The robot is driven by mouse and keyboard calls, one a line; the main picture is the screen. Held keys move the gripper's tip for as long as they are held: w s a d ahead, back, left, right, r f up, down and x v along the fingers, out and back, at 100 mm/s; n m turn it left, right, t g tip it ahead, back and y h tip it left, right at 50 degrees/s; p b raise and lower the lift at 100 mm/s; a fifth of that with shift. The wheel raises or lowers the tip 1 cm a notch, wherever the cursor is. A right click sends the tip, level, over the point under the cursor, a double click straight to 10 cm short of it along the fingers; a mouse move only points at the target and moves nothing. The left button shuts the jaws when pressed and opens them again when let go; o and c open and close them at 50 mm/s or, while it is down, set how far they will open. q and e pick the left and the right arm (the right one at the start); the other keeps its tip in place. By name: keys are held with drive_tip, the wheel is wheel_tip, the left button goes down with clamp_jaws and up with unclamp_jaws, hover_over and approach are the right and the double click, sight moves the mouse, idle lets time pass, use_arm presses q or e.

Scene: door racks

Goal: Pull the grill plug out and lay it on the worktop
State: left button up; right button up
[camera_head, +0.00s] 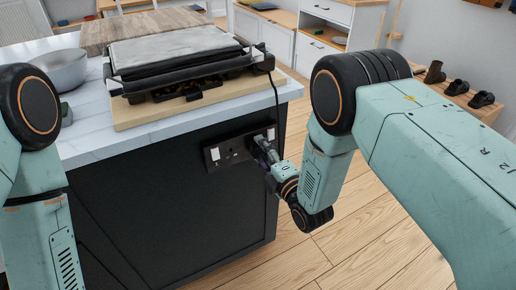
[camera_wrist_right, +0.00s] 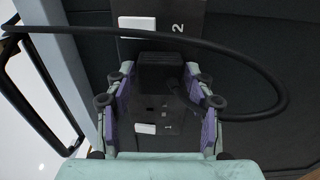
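The black grill plug (camera_wrist_right: 160,72) sits at the double socket (camera_head: 229,153) on the dark side panel of the counter. My right gripper (camera_head: 264,146) reaches the socket from the right. In the right wrist view its purple-padded fingers (camera_wrist_right: 162,88) stand open on either side of the plug, with some space visible beside it. The plug's contact with the socket is hidden. The black cord (camera_wrist_right: 240,58) loops out to the right and back across the top. My left gripper is out of view.
A wooden board (camera_head: 150,112) lies under the grill. A metal bowl (camera_head: 62,70) stands at the worktop's left. The worktop is clear in front of the board. White switches flank the socket. Shoes (camera_head: 458,87) rest on a bench at the right; the wooden floor is open.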

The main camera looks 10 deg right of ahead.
sight(262, 152)
clamp_jaws()
idle(0.3)
drive_tip(key=shift+s+d, duration=0.1)
drive_tip(key=shift+s, duration=0.05)
drive_tip(key=shift+s, duration=0.15)
drive_tip(key=shift+s+d+p, duration=0.2)
drive_tip(key=shift+s+p, duration=0.2)
drive_tip(key=shift+s, duration=0.15)
drive_tip(key=shift+s+d, duration=0.1)
drive_tip(key=shift+s, duration=0.2)
drive_tip(key=shift+s, duration=0.1)
drive_tip(key=shift+s+d+p, duration=0.25)
drive_tip(key=shift+s+p, duration=0.1)
drive_tip(key=shift+s, duration=0.1)
drive_tip(key=shift+s+d, duration=0.1)
drive_tip(key=shift+s, duration=0.15)
